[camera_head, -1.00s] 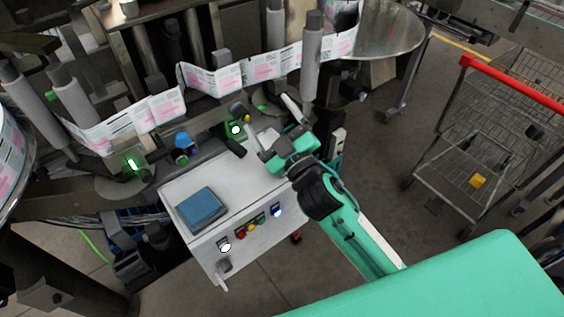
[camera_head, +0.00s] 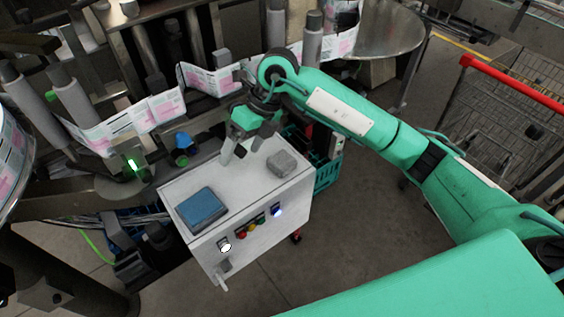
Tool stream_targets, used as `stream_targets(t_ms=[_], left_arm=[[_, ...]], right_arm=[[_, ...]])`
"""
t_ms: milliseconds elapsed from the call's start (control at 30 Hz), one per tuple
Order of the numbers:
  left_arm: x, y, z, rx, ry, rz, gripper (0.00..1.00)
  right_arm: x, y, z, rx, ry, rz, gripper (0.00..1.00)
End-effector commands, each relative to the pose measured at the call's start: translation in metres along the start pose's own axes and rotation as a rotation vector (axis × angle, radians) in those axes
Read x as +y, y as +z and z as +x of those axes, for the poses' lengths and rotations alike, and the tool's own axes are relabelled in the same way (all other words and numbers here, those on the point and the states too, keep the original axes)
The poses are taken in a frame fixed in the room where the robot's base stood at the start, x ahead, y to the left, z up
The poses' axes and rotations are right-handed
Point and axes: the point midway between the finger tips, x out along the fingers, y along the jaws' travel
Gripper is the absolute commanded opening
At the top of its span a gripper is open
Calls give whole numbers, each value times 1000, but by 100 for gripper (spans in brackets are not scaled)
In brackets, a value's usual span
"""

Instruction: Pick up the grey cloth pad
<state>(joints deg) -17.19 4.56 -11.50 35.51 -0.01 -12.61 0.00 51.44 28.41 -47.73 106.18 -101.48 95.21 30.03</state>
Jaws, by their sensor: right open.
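A small grey block-shaped pad (camera_head: 282,163), which looks like the grey cloth pad, lies on the right part of the white top of the control box (camera_head: 236,182). My right gripper (camera_head: 243,153) is over the back of the box top, just left of the grey pad. Its fingers point down, spread and empty. It appears apart from the pad; its exact height above the box cannot be told. My left gripper is not in view.
A blue pad (camera_head: 202,208) lies on the left of the box top. Coloured buttons (camera_head: 250,227) line the box front. The label machine with its paper web (camera_head: 155,110) stands behind. A teal crate (camera_head: 327,174) is right of the box, and a wire cart (camera_head: 500,120) further right.

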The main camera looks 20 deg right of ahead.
Motion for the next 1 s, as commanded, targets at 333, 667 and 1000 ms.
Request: stream_targets(t_ms=[333, 667, 1000], left_arm=[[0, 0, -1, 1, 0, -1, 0], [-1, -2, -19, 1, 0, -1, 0], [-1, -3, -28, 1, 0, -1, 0]], right_arm=[[-80, -12, -61, 152, -442, 127, 85], [-105, -23, -15, 162, -453, 133, 85], [-119, -29, 14, 159, -453, 131, 85]])
